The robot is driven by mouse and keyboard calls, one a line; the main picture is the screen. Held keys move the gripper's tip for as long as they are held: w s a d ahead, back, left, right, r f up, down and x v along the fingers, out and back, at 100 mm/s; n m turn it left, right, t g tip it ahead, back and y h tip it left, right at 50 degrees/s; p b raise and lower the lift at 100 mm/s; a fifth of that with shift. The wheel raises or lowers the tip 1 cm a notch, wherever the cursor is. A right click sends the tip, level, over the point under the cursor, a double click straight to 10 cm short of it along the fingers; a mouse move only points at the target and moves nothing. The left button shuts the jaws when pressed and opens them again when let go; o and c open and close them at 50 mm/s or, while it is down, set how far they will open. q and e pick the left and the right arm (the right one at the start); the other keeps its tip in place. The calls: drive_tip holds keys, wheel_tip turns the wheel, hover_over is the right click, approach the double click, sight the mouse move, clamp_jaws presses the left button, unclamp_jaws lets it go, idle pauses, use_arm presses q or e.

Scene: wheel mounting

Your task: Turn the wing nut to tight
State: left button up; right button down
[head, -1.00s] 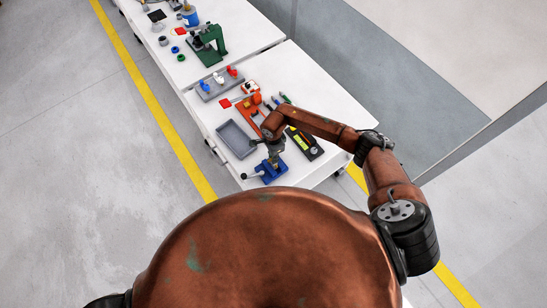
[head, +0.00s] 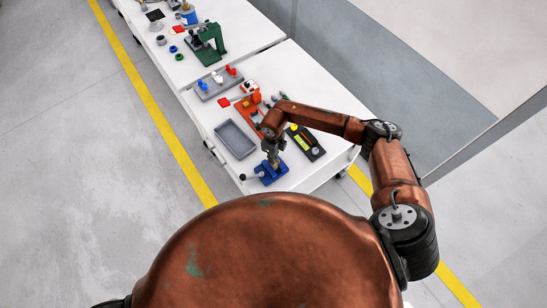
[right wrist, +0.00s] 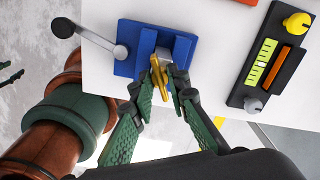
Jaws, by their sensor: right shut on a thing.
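The golden wing nut (right wrist: 157,72) is at the blue fixture (right wrist: 136,48), beside a grey metal block on it. My right gripper (right wrist: 163,84) is shut on the wing nut, with a green-padded finger on each side. The fingers hide part of the nut and its stud. In the head view my right gripper (head: 272,155) is over the blue fixture (head: 272,176) at the table's near end, and the nut is too small to make out.
A lever with a dark knob (right wrist: 63,27) sticks out left of the fixture. A black device with a yellow knob (right wrist: 296,22) stands to the right. A grey tray (head: 235,140) lies behind the fixture. Other parts stand farther back on the white tables.

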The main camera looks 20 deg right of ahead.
drive_tip(key=m, duration=0.5)
drive_tip(key=shift+b, duration=0.3)
drive_tip(key=shift+m, duration=0.3)
drive_tip(key=c, duration=1.8)
unclamp_jaws()
drive_tip(key=shift+c, duration=0.2)
drive_tip(key=shift+r, duration=0.2)
wheel_tip(320, 180, up, 12)
drive_tip(key=shift+f, duration=0.2)
